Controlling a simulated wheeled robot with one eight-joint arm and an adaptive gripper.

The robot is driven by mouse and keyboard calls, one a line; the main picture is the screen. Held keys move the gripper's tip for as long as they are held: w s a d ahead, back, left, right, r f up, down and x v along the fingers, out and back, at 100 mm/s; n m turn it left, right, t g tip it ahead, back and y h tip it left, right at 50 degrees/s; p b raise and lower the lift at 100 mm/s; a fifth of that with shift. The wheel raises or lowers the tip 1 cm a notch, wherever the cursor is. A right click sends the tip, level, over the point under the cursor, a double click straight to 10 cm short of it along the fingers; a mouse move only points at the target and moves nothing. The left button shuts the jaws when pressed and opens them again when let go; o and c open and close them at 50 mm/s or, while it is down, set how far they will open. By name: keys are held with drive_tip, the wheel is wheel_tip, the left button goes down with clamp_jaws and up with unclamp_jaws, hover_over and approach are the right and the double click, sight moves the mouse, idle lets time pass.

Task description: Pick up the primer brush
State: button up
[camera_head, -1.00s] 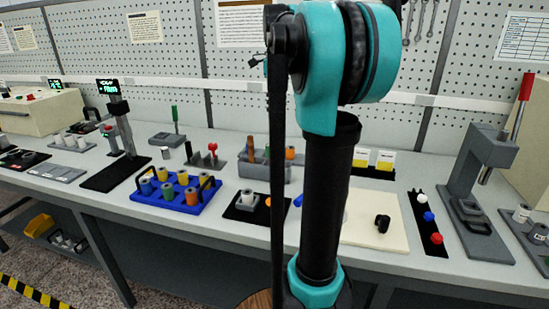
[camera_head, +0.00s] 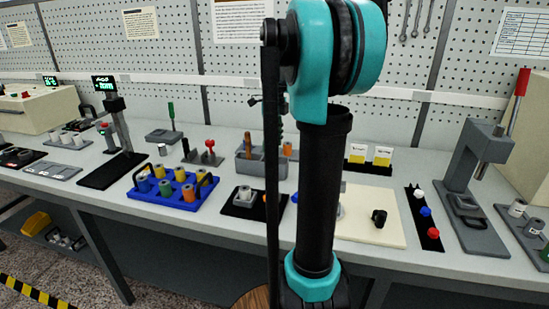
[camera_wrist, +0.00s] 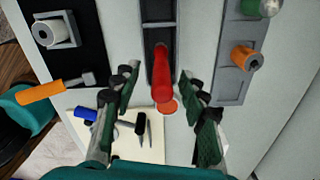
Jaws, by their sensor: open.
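A red cylindrical handle (camera_wrist: 162,82), which I take to be the primer brush, shows in the middle of the wrist view, seen nearly end-on at the near end of a narrow grey holder (camera_wrist: 146,35). No bristles show. My gripper (camera_wrist: 157,76) is open, with one finger on each side of the handle and a visible gap on both sides. I cannot tell how far the fingertips are above it. In the head view, my arm hides most of the gripper and this handle; the grey box (camera_head: 246,168) partly shows beside the arm.
An orange-handled tool (camera_wrist: 42,91) and a white spool (camera_wrist: 48,33) are at the left of the wrist view. An orange piece (camera_wrist: 244,57) sits on a grey rack at right. A cream board (camera_head: 355,229) lies right of my arm; a blue spool tray (camera_head: 162,203) stands left.

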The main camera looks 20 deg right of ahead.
sight(274, 156)
drive_tip(key=shift+w+f, duration=0.1)
drive_tip(key=shift+f, duration=1.35)
drive_tip(key=shift+c, duration=0.2)
clamp_jaws()
